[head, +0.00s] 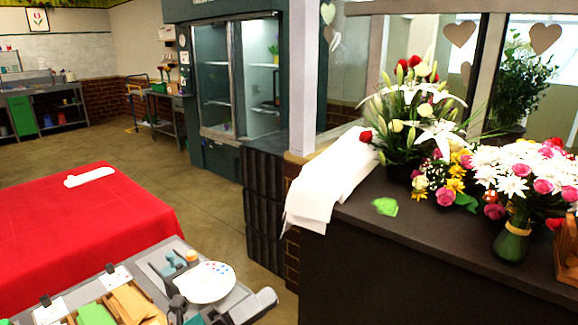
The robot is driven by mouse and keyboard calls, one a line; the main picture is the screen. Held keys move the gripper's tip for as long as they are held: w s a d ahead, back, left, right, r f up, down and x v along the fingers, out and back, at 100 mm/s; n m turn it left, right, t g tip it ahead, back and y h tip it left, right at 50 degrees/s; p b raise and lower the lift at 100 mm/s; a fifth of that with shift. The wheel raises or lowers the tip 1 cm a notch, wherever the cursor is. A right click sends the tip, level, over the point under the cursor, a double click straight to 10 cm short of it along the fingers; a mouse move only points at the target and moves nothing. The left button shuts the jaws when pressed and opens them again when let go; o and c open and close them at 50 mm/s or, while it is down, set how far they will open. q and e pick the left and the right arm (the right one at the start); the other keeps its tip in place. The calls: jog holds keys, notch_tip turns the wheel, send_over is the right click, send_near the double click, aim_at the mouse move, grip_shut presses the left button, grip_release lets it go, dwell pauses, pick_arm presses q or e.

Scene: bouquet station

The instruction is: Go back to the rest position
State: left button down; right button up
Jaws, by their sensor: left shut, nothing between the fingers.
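My left gripper (178,303) shows low in the head view, dark and partly cut off by the bottom edge. It is shut with nothing in it, in front of the grey work surface (228,262) and beside a white round plate with coloured dots (207,282). A grey rounded link of my arm shows to its right. My right gripper is not in view.
The grey surface holds clipboards, brown envelopes (136,302) and small tools. A red-covered table (90,225) stands at left. On the right, a dark counter (345,260) bears white paper (325,180), a green scrap (385,206) and flower bouquets (510,185). Floor is clear between.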

pick_arm(q)
jog(key=s+a+f+n+y, duration=0.4)
jog(key=f+n, duration=0.4)
jog(key=n, duration=0.2)
jog(key=s+a+f+n+y, duration=0.4)
jog(key=f+n+y, duration=0.3)
jog(key=n, duration=0.3)
jog(key=s+a+f+n+y, duration=0.5)
jog(key=f+n, duration=0.4)
jog(key=n, duration=0.1)
jog(key=shift+n+y, duration=0.4)
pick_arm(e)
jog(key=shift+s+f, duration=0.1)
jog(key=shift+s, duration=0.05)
pick_arm(q)
jog(key=shift+w, duration=0.1)
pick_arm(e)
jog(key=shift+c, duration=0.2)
